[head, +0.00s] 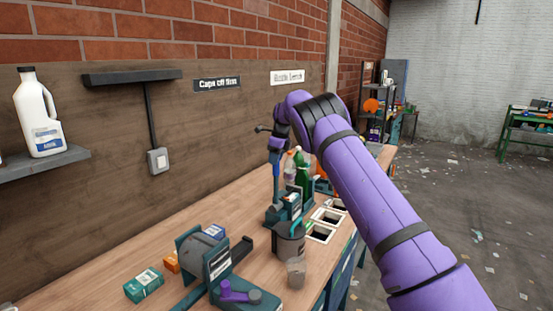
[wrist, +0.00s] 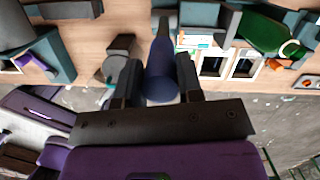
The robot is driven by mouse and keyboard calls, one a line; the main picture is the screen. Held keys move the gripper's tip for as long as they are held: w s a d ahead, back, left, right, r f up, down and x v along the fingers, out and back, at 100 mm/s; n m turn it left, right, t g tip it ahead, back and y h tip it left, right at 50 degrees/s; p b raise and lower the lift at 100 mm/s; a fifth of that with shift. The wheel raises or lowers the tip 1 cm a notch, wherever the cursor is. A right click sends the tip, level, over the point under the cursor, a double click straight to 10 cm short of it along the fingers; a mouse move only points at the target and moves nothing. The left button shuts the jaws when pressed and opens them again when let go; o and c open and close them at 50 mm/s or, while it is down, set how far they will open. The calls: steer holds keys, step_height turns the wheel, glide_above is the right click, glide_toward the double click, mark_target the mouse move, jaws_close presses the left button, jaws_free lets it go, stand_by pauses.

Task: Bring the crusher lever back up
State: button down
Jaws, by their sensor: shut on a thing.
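The crusher (head: 287,208) is a teal device on the wooden bench, below my gripper in the head view. Its lever (head: 276,172) is a blue bar that rises nearly upright from it. My gripper (head: 277,142) is at the upper end of the lever. In the wrist view, the dark fingers of my gripper (wrist: 160,80) are on both sides of the lever's rounded blue grip (wrist: 163,62) and shut on it. The lever's top end is mostly hidden by my gripper in the head view.
A grey bin (head: 288,245) and a clear cup (head: 296,272) stand in front of the crusher. Square openings (head: 320,232) lie to its right. Green (head: 303,180) and clear bottles stand behind. A teal machine with a purple knob (head: 232,291) and small boxes (head: 144,285) are nearer.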

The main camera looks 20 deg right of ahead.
steer(key=c, duration=0.8)
jaws_free()
steer(key=shift+w+a, duration=0.15)
steer(key=shift+w, duration=0.05)
steer(key=r, duration=0.3)
steer(key=s+d+r, duration=0.1)
steer(key=r, duration=0.6)
steer(key=shift+s+d+r, duration=0.25)
steer(key=shift+d, duration=0.1)
